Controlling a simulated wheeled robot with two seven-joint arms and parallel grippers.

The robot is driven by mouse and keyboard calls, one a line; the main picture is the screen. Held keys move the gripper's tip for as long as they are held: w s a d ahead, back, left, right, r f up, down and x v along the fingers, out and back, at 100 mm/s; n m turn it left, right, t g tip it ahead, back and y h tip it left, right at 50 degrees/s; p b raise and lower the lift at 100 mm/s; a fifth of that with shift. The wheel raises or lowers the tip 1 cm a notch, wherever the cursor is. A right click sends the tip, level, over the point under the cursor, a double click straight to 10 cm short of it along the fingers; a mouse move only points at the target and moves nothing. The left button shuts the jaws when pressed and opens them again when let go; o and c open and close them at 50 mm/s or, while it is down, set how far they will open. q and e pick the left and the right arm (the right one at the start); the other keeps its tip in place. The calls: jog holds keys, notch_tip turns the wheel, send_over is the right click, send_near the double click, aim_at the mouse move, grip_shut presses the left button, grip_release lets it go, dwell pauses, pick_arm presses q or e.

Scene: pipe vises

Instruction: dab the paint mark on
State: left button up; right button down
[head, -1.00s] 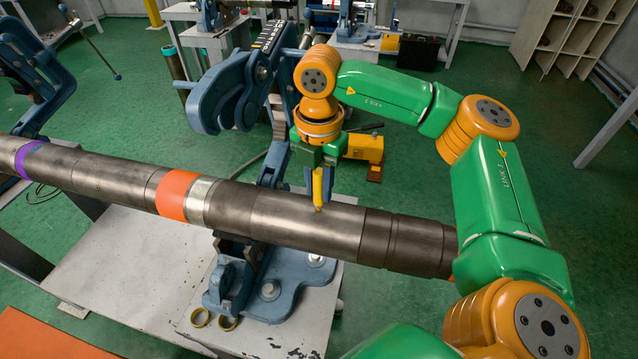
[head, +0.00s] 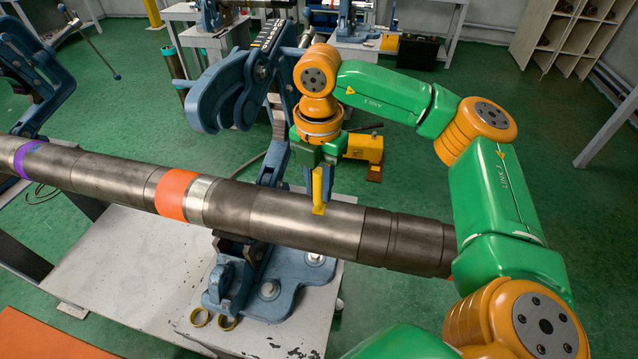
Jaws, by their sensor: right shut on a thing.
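My right gripper (head: 320,178) is shut on a slim yellow paint marker (head: 317,183), held upright with its lower end at the top of the steel pipe (head: 275,215). A small yellow patch (head: 319,210) shows on the pipe at the marker's lower end; it looks like paint. The pipe runs across the view and carries an orange band (head: 173,194), a bare silver band beside it and a purple band (head: 28,158) at the far left. My left gripper is not in view.
A blue vise (head: 292,283) stands under the pipe on a worn white bench (head: 120,255), its upper jaw (head: 225,95) swung open behind the pipe. Another blue vise (head: 35,75) is at the left. A yellow block (head: 364,147) shows behind my gripper.

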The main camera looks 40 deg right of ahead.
aim_at(319, 170)
jog(key=shift+r+p, duration=3)
jog(key=shift+r, duration=0.55)
jog(key=shift+f, duration=0.1)
